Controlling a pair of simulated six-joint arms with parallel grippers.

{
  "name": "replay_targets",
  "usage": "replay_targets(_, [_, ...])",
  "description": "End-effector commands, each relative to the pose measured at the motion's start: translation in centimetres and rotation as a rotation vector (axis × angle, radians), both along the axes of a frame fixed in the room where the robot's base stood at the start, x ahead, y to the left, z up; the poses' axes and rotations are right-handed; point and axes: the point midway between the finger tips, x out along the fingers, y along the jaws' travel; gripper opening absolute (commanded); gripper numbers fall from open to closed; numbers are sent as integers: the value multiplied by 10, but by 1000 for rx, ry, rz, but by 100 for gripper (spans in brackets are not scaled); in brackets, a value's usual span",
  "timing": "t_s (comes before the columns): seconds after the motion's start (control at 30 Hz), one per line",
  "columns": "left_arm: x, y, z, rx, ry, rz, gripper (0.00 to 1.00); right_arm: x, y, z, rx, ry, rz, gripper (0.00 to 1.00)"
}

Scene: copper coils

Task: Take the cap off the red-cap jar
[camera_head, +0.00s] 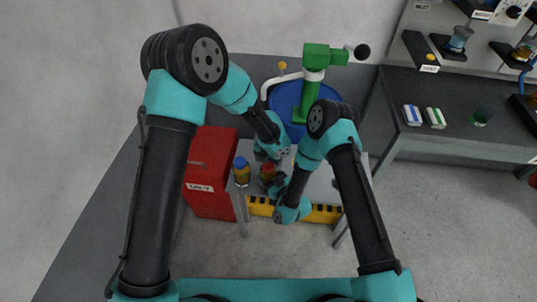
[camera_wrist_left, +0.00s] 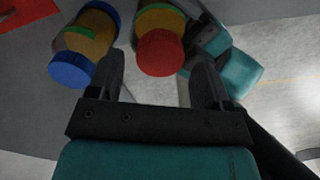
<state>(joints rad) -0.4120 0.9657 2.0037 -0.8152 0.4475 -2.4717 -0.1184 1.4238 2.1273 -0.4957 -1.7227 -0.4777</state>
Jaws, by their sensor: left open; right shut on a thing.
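The red-cap jar (camera_head: 267,175) stands on the small table, with an amber body and a red cap. In the left wrist view its red cap (camera_wrist_left: 160,53) faces my left gripper (camera_wrist_left: 158,66), whose two fingers are open on either side of the cap, apart from it as far as I can see. My left gripper (camera_head: 271,157) is just above the jar in the head view. My right gripper (camera_head: 275,186) is shut on the jar's body from the right; in the left wrist view it (camera_wrist_left: 194,38) is partly hidden behind the cap.
A blue-cap jar (camera_head: 241,173) stands close to the left of the red-cap jar; it also shows in the left wrist view (camera_wrist_left: 86,45). A red box marked ONLY (camera_head: 207,165) is at the left. A blue drum (camera_head: 287,98) with a green valve stands behind.

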Motion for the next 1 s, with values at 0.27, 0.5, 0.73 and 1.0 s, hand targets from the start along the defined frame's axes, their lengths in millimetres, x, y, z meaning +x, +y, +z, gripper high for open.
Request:
replay_targets(0.27, [0, 0, -21, 0, 0, 1, 73, 0, 0, 0, 0, 0, 0, 8])
replay_targets(0.5, [0, 0, -21, -1, 0, 1, 73, 0, 0, 0, 0, 0, 0, 8])
replay_targets(0.73, [0, 0, -21, -1, 0, 1, 52, 0, 0, 0, 0, 0, 0, 8])
replay_targets(1.0, [0, 0, -21, -1, -1, 1, 27, 0, 0, 0, 0, 0, 0, 8])
